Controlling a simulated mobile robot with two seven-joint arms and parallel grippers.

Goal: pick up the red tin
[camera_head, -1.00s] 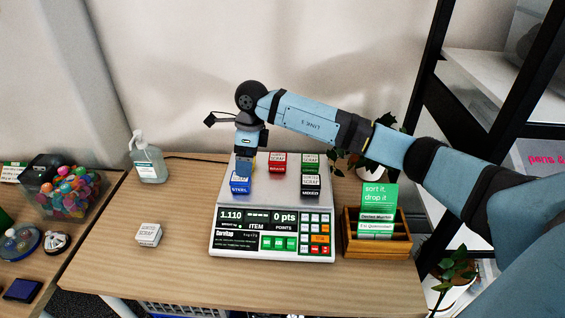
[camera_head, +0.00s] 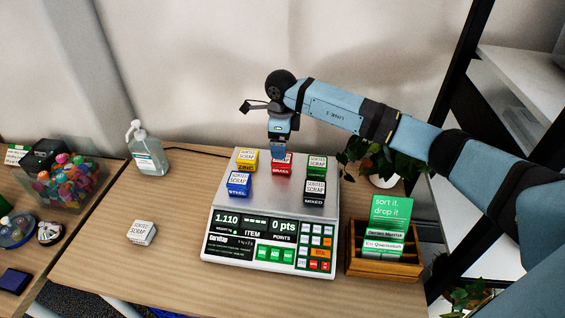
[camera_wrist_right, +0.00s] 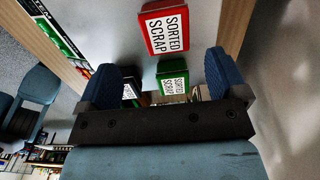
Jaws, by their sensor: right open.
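The red tin (camera_head: 282,170) stands at the back middle of the scale's plate (camera_head: 277,196), in the row between a yellow tin (camera_head: 246,159) and a green tin (camera_head: 317,167). My right gripper (camera_head: 279,154) is over it, partly hiding its top in the head view. In the right wrist view the red tin (camera_wrist_right: 165,28) lies ahead of the spread blue fingers of the gripper (camera_wrist_right: 167,65), with nothing gripped. The green tin also shows between the fingers there (camera_wrist_right: 173,79). My left gripper is not in view.
A blue tin (camera_head: 239,184) and a black tin (camera_head: 314,192) stand in the front row on the scale. A white tin (camera_head: 141,232), a pump bottle (camera_head: 147,155) and a wooden card holder (camera_head: 384,261) stand around the scale. The wood between white tin and scale is clear.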

